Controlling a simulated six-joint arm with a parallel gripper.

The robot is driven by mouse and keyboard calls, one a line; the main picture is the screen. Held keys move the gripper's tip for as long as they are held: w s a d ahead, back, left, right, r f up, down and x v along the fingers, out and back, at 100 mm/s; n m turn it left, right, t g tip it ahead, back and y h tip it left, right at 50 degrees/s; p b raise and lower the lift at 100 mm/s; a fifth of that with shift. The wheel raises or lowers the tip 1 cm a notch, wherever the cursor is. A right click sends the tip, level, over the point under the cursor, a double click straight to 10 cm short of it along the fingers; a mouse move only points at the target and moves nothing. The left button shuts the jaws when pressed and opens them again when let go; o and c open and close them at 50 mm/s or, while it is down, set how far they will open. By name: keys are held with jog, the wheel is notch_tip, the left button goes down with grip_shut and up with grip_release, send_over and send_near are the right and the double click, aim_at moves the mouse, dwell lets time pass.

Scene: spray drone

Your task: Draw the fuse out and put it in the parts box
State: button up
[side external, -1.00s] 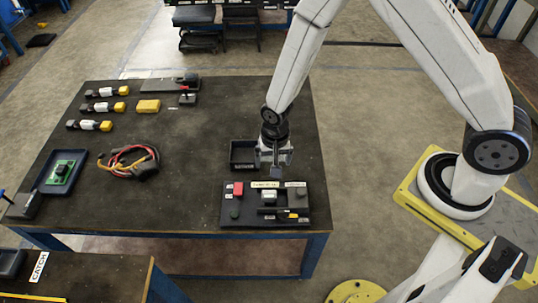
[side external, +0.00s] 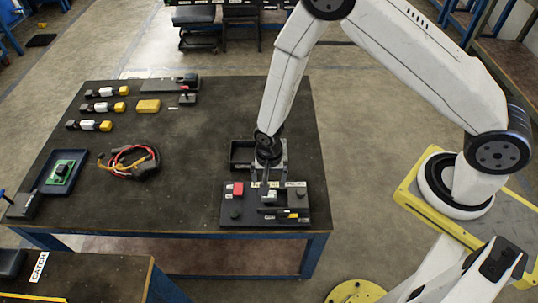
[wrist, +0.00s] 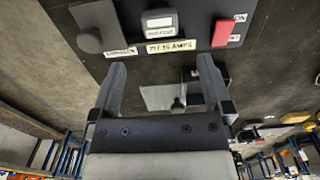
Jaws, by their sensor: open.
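The control panel (side external: 228,220) lies near the table's front right edge. A small white-and-grey block (side external: 270,196), which looks like the fuse, stands mid-panel. In the wrist view it shows at the top (wrist: 160,22), above a label reading AMPS. My gripper (side external: 268,186) points down over the panel, fingers apart. In the wrist view, the gap between the fingertips (wrist: 162,66) is empty and lies below the block and label in the picture. A dark open box (side external: 241,153), likely the parts box, stands just behind the panel, partly hidden by my wrist.
A red switch (side external: 238,188) sits left of the block; a dark knob (wrist: 88,38) is on its other side. A cable bundle (side external: 130,162), a green board in a tray (side external: 62,168) and a yellow block (side external: 148,106) lie farther left. The table's middle is clear.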

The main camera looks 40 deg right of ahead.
aim_at(269, 198)
jog(key=shift+f, duration=4.4)
grip_shut()
jog(key=shift+r, duration=0.2)
jog(key=shift+r, duration=0.35)
jog(key=shift+r, duration=0.35)
jog(key=shift+r, duration=0.35)
